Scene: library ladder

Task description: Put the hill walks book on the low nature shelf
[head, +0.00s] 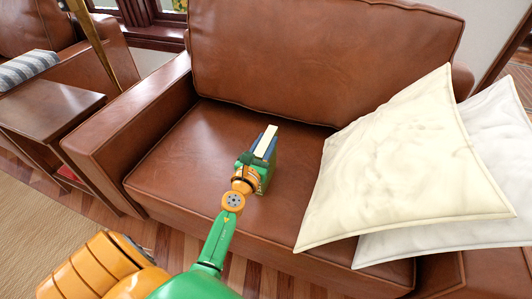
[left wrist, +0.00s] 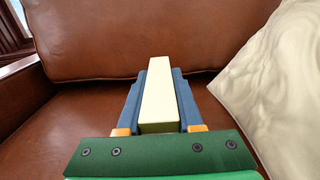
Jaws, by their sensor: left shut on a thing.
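The book (head: 265,142), with a long cream face turned up, is over the seat of the brown leather armchair. I cannot read a title, so I cannot confirm that it is the hill walks book. My left gripper (head: 260,152) is shut on it. In the left wrist view the book (left wrist: 159,95) is between the two blue fingers of my left gripper (left wrist: 160,98). I cannot tell whether its lower end touches the seat. My right gripper is not in view. No shelf marked as the nature shelf shows in either view.
The armchair (head: 165,165) surrounds the book with its arm at left and backrest behind. Two cream cushions (head: 400,165) (head: 500,130) lean at right. A dark wooden side table (head: 50,105) stands at left, above a rug (head: 35,235). The seat left of the book is bare.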

